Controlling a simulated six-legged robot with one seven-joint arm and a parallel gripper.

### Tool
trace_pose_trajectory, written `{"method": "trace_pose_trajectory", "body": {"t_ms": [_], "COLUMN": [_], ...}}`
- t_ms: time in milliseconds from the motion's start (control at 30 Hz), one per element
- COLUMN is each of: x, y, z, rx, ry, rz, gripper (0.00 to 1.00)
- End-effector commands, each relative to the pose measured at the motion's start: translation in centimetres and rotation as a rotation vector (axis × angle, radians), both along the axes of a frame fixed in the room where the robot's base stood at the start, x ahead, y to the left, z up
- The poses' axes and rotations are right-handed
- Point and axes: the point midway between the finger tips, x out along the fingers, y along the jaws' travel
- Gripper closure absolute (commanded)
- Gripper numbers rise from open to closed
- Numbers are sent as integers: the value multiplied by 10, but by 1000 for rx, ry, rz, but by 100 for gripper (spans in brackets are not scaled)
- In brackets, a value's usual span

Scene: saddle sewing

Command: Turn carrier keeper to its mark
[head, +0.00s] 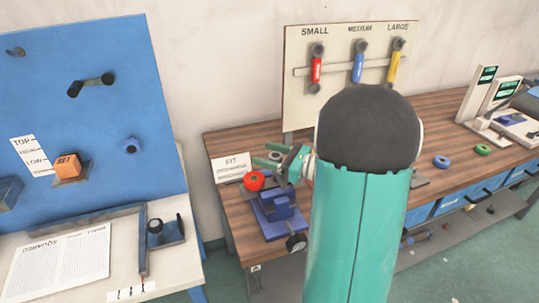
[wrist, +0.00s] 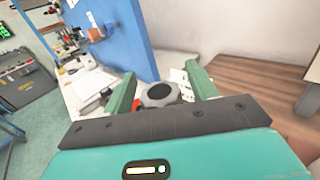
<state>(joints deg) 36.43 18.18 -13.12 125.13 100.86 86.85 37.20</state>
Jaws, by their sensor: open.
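My gripper (head: 262,154) is open, its two green fingers pointing left above the left end of the wooden bench. I cannot tell which part is the carrier keeper, and no mark is readable.
A white FIT card (head: 231,167) stands behind the red ring. A blue upright board (head: 85,110) and a pale table (head: 120,290) stand at left. A tool board (head: 300,100) rises behind the bench. Blue (head: 441,161) and green (head: 483,149) rings lie at right. My arm hides the bench middle.

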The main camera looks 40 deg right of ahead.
Motion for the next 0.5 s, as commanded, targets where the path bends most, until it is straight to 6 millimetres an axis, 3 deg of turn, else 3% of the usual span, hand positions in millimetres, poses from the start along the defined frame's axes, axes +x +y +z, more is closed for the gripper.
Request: {"method": "trace_pose_trajectory", "body": {"t_ms": [167, 467, 500], "x": [0, 0, 0], "y": [0, 0, 0], "z": [0, 0, 0], "rx": [0, 0, 0], "ry": [0, 0, 0], "rz": [0, 0, 0], "gripper": [43, 98, 100]}}
